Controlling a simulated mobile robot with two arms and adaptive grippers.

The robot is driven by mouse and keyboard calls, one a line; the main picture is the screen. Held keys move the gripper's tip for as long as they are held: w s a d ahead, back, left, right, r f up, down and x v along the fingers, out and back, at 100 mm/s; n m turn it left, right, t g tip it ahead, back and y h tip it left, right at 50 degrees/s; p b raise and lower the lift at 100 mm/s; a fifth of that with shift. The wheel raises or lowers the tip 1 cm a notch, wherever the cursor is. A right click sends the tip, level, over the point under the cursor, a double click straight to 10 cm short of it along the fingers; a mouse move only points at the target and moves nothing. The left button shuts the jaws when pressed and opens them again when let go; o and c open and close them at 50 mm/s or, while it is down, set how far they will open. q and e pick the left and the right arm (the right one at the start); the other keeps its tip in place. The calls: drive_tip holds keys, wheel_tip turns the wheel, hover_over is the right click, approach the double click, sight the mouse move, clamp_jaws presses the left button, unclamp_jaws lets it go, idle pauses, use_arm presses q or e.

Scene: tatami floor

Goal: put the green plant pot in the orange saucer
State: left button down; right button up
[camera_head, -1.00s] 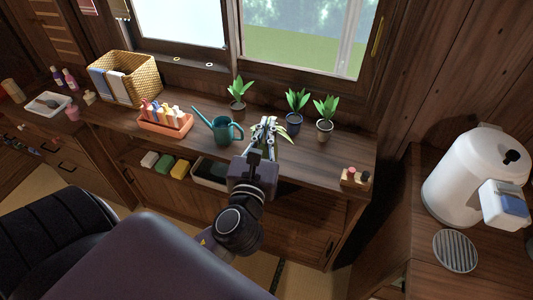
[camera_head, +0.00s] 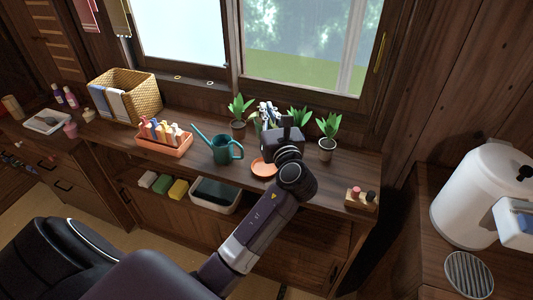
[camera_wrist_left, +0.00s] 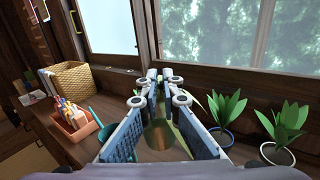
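My left gripper (camera_head: 268,113) is over the back of the shelf, among the plants. In the wrist view its two fingers (camera_wrist_left: 160,85) stand apart, with an olive-brown surface (camera_wrist_left: 160,134) and pale green leaves (camera_wrist_left: 187,130) showing between and beside them. Whether these belong to the green plant pot I cannot tell; no green pot wall shows clearly. The orange saucer (camera_head: 263,168) lies empty on the shelf, in front of the gripper and right of the watering can. My right gripper is not in view.
A brown-potted plant (camera_head: 238,128) stands left of the gripper. A blue-rimmed pot (camera_wrist_left: 222,136) and a pale pot (camera_head: 326,149) stand to its right. The teal watering can (camera_head: 223,150), orange bottle tray (camera_head: 165,147) and wicker basket (camera_head: 125,96) are further left. A small wooden holder (camera_head: 361,199) is at the right.

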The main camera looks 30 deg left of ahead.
use_arm(q)
wheel_tip(320, 180, down, 8)
drive_tip(key=shift+f+b, duration=0.25)
drive_tip(key=shift+b, duration=0.1)
wheel_tip(320, 180, down, 5)
drive_tip(key=shift+f+b, duration=0.2)
drive_tip(key=shift+b, duration=0.15)
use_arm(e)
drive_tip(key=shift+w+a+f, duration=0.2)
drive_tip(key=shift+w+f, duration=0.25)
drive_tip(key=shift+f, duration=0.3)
use_arm(q)
drive_tip(key=shift+f, duration=0.1)
drive_tip(key=c, duration=2.2)
unclamp_jaws()
drive_tip(key=shift+o, duration=0.2)
drive_tip(key=b+v, duration=0.1)
drive_tip(key=v, duration=1.1)
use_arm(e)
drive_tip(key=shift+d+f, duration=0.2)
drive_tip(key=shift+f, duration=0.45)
